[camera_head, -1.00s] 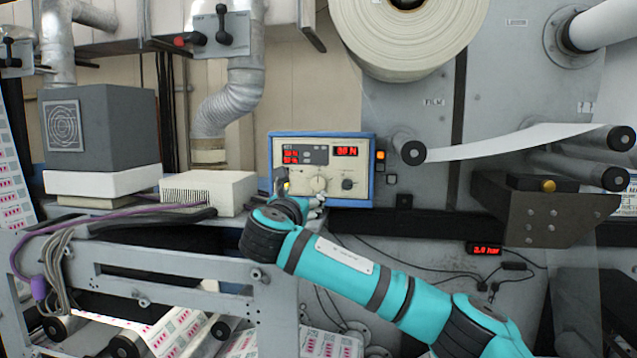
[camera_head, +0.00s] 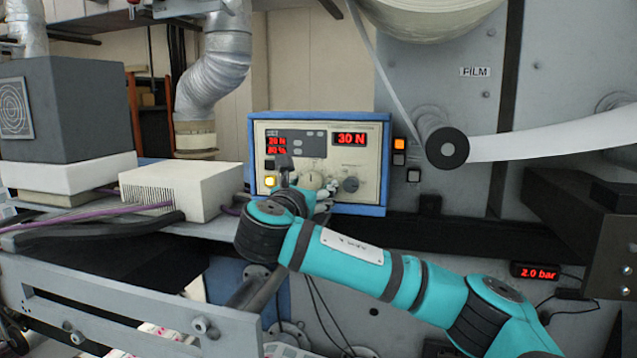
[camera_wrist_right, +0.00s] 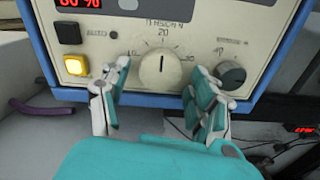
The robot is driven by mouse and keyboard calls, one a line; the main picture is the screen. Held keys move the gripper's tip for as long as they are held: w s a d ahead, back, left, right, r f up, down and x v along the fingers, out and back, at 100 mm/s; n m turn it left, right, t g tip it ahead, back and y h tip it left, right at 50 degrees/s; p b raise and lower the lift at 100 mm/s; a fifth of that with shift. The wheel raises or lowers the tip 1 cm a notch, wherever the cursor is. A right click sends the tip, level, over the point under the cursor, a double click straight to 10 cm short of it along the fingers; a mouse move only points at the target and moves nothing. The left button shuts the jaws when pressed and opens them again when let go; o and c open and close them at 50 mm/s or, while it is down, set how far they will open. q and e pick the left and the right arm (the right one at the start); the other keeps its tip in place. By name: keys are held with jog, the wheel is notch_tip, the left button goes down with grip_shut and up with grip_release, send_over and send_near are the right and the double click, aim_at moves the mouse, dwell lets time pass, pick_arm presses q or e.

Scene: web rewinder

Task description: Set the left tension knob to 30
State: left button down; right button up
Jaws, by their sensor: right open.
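The cream left tension knob (camera_wrist_right: 160,73) is on the front of the blue-framed control panel (camera_head: 381,145). In the wrist view its dark line points up toward the 20 mark, under the word TENSION. The knob (camera_head: 312,180) shows partly behind my gripper in the head view. My right gripper (camera_wrist_right: 158,78) is open, with one finger on each side of the knob; gaps show between fingers and knob. My left gripper is not in view.
A dark knob (camera_wrist_right: 230,75) sits close to the right finger. A lit yellow button (camera_wrist_right: 76,65) and a black button (camera_wrist_right: 68,33) are left of the fingers. A white vented box (camera_head: 185,190) stands left of the panel. A film roller (camera_head: 447,148) is at the right.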

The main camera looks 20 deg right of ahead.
jog(key=shift+w, duration=0.15)
jog(key=shift+s+a+r, duration=0.3)
jog(key=shift+s, duration=0.1)
jog(key=shift+c, duration=1.3)
jog(key=shift+w+d+f, duration=0.1)
jog(key=shift+w+d, duration=0.05)
jog(key=c, duration=0.9)
jog(key=shift+f+m+b, duration=0.25)
jog(key=shift+m+b, duration=0.55)
jog(key=shift+b, duration=0.3)
jog(key=m+b, duration=0.6)
jog(key=m, duration=0.1)
jog(key=m+b, duration=0.2)
jog(key=shift+a+r+m+b, duration=0.2)
jog(key=shift+m+b, duration=0.1)
jog(key=shift+m, duration=0.1)
pick_arm(q)
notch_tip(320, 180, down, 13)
jog(key=b, duration=0.1)
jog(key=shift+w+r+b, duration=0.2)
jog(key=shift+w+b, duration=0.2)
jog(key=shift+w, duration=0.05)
pick_arm(e)
jog(key=shift+r+m, duration=0.15)
jog(key=shift+m, duration=1.45)
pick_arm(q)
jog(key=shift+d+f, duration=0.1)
pick_arm(e)
jog(key=shift+r, duration=0.1)
